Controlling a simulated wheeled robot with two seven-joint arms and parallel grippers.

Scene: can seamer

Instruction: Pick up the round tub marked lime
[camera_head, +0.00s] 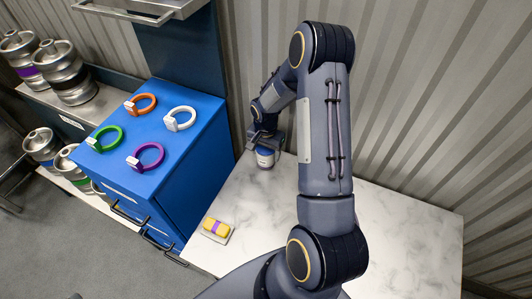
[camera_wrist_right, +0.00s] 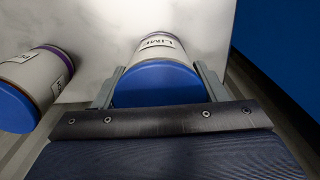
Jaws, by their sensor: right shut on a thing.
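The round tub marked lime (camera_wrist_right: 160,48) is white with a blue end and a dark-lettered label reading LIME. My right gripper (camera_wrist_right: 157,86) has one finger on each side of it and is shut on it. In the head view the tub (camera_head: 265,158) shows below my right gripper (camera_head: 264,143), at the far left corner of the marble table, partly covered by the gripper. I cannot tell whether its base touches the table. My left gripper is not in view.
Another blue-ended tub with a purple band (camera_wrist_right: 38,85) is left of the lime tub in the wrist view. A blue cabinet (camera_head: 190,165) with several coloured rings adjoins the marble table (camera_head: 410,225). A yellow-and-purple block on a white base (camera_head: 216,229) is near the table's left edge. A corrugated wall stands behind.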

